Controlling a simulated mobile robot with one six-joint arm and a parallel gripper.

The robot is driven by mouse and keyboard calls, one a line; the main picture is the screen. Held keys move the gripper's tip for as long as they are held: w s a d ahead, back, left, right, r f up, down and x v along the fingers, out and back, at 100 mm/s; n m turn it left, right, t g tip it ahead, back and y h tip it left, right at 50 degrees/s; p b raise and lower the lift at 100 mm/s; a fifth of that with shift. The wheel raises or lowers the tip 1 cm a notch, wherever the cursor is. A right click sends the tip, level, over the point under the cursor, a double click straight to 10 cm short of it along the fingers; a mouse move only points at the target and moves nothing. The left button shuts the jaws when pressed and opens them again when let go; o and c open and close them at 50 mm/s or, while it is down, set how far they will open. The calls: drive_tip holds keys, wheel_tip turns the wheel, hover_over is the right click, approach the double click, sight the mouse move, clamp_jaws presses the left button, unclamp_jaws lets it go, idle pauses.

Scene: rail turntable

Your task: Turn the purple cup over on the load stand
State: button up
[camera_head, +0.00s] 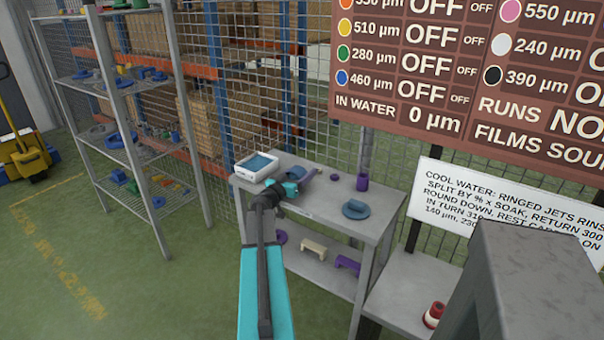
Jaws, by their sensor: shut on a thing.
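My gripper (296,184) is at the end of the teal and dark arm, over the grey two-level stand (325,208). It is shut on a small purple thing (309,174), which looks tilted. The arm and gripper partly hide it, so I cannot tell whether it is a cup or whether it touches the top. A darker purple cup-like cylinder (362,182) stands upright to the right, apart from my gripper. I cannot tell which way its mouth faces. No label shows which surface is the load stand.
On the stand's top are a white tray with blue inside (256,175), a small purple piece (334,177) and a blue disc-like part (355,209). Beige (314,246) and purple parts lie below. Mesh fencing (262,130) stands behind. A grey post (535,285) is at front right.

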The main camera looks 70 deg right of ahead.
drive_tip(key=shift+f+b, duration=0.5)
drive_tip(key=shift+b, duration=0.3)
idle(0.9)
drive_tip(key=o, duration=1.3)
drive_tip(key=shift+a, duration=0.15)
drive_tip(key=b+v, duration=0.2)
drive_tip(key=v, duration=1)
drive_tip(key=shift+b, duration=0.35)
drive_tip(key=shift+v, duration=0.8)
